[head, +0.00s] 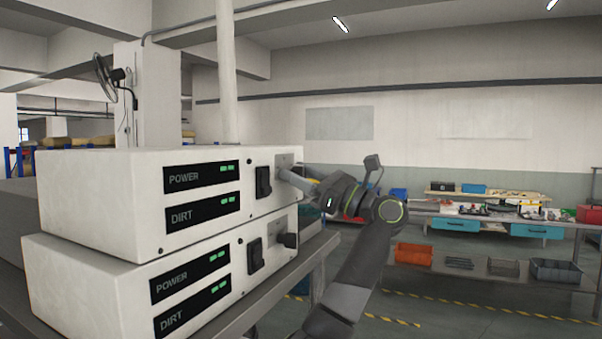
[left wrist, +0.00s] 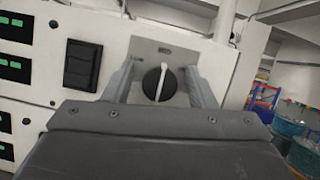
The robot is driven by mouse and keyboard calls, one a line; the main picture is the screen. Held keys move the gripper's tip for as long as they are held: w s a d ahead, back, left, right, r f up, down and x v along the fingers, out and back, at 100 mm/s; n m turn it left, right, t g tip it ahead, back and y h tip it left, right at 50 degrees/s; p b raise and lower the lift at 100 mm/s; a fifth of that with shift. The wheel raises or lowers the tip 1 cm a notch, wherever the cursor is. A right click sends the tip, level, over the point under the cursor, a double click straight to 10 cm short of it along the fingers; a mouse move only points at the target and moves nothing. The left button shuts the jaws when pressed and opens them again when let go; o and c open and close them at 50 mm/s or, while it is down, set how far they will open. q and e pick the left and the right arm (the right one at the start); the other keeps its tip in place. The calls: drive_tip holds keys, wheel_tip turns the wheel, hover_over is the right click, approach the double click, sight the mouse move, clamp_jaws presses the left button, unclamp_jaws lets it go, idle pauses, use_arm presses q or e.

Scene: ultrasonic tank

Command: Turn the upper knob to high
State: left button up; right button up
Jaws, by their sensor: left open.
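The upper white unit (head: 110,180) is stacked on the lower white unit (head: 90,275). In the left wrist view, the upper knob (left wrist: 153,86) is round and black, with a white pointer bar standing nearly upright in the picture. It sits on a grey plate. My left gripper (head: 284,174) is at the right end of the upper unit's front and hides the upper knob in the head view. In the left wrist view, the fingers of my left gripper (left wrist: 160,82) are open on either side of the knob, with gaps visible. My right gripper is out of view.
A black rocker switch (head: 263,182) is left of the gripper, also in the left wrist view (left wrist: 82,65). The lower unit's black knob (head: 290,240) is just below. The units stand on a grey table (head: 270,300). A workbench (head: 480,222) with bins is farther back.

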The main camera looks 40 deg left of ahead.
use_arm(q)
drive_tip(key=c, duration=0.9)
drive_tip(key=shift+c, duration=0.2)
drive_tip(key=shift+m, duration=0.3)
drive_tip(key=shift+f+m+t+b, duration=0.1)
drive_tip(key=shift+m+t+b, duration=0.2)
drive_tip(key=shift+m+b, duration=0.35)
drive_tip(key=m+t+b, duration=0.1)
drive_tip(key=m+t, duration=0.1)
drive_tip(key=m, duration=0.1)
drive_tip(key=shift+m+y, duration=0.25)
drive_tip(key=shift+y, duration=0.15)
drive_tip(key=m+t, duration=0.1)
drive_tip(key=m, duration=0.1)
drive_tip(key=m+t+b, duration=0.1)
drive_tip(key=m, duration=0.2)
drive_tip(key=shift+t, duration=0.4)
drive_tip(key=m+t, duration=0.1)
drive_tip(key=m, duration=0.2)
drive_tip(key=m+t+h, duration=0.1)
drive_tip(key=m, duration=0.2)
drive_tip(key=shift+r+t, duration=0.2)
drive_tip(key=shift+t, duration=0.1)
drive_tip(key=shift+m, duration=0.3)
